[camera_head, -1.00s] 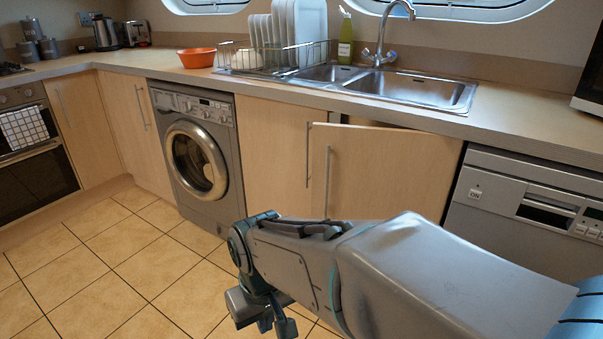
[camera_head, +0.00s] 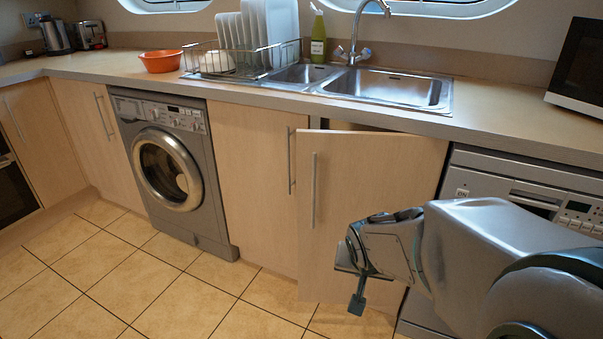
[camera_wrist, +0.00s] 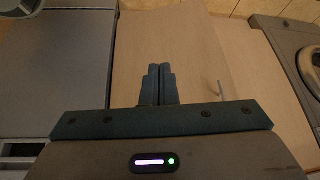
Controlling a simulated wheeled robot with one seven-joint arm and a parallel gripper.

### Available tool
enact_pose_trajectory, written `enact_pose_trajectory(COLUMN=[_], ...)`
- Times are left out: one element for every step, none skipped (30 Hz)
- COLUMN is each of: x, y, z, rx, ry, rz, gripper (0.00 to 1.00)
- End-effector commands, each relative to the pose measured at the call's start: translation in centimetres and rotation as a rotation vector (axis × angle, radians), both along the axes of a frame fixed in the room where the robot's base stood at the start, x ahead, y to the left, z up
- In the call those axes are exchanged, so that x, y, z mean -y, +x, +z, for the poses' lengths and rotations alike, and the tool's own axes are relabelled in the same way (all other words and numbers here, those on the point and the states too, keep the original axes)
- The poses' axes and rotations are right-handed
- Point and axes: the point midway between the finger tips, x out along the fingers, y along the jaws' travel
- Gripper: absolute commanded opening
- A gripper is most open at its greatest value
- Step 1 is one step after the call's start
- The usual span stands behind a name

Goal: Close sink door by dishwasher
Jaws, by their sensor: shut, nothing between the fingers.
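The sink door by the dishwasher (camera_head: 365,180) is a pale wood panel under the sink, hinged on its dishwasher side and standing partly open. Its upright bar handle (camera_head: 313,190) is on the left edge. The dishwasher (camera_head: 520,195) is grey, to the right of the door and partly hidden by my arm. My gripper (camera_head: 357,303) is low in front of the door in the head view. In the wrist view my gripper (camera_wrist: 159,70) is shut and empty, its fingers over the door panel (camera_wrist: 190,50). I cannot tell whether the fingertips touch the panel.
The neighbouring cupboard door (camera_head: 250,180) is shut. A washing machine (camera_head: 170,170) stands left of it. The sink (camera_head: 385,88), dish rack (camera_head: 250,60) and orange bowl (camera_head: 160,60) are on the counter. The tiled floor (camera_head: 150,290) at left is clear.

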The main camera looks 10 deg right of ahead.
Motion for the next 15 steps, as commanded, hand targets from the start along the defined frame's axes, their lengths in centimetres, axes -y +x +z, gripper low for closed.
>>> enact_pose_trajectory(x=[1.2,1.7,2.3,2.7,3.0,3.3,3.5,3.6,3.7,3.7,3.7,3.5,3.4,3.3,3.0], y=[1.4,2.2,3.3,4.1,4.8,5.7,6.3,6.9,7.7,8.1,8.5,9.0,9.3,9.6,9.8], z=[0.4,0.6,0.8,1.0,1.2,1.4,1.6,1.8,2.1,2.3,2.5,2.8,3.0,3.2,3.6], rx=[0.067,0.112,0.171,0.214,0.258,0.311,0.35,0.386,0.432,0.464,0.492,0.526,0.548,0.566,0.586], ry=[0.018,0.035,0.062,0.088,0.117,0.163,0.201,0.241,0.302,0.353,0.406,0.481,0.538,0.596,0.674], rz=[-0.059,-0.089,-0.128,-0.153,-0.176,-0.204,-0.223,-0.24,-0.259,-0.274,-0.289,-0.304,-0.314,-0.325,-0.337], gripper=[0.0,0.0,0.0,0.0,0.0,0.0,0.0,0.0,0.0,0.0,0.0,0.0,0.0,0.0,0.0])
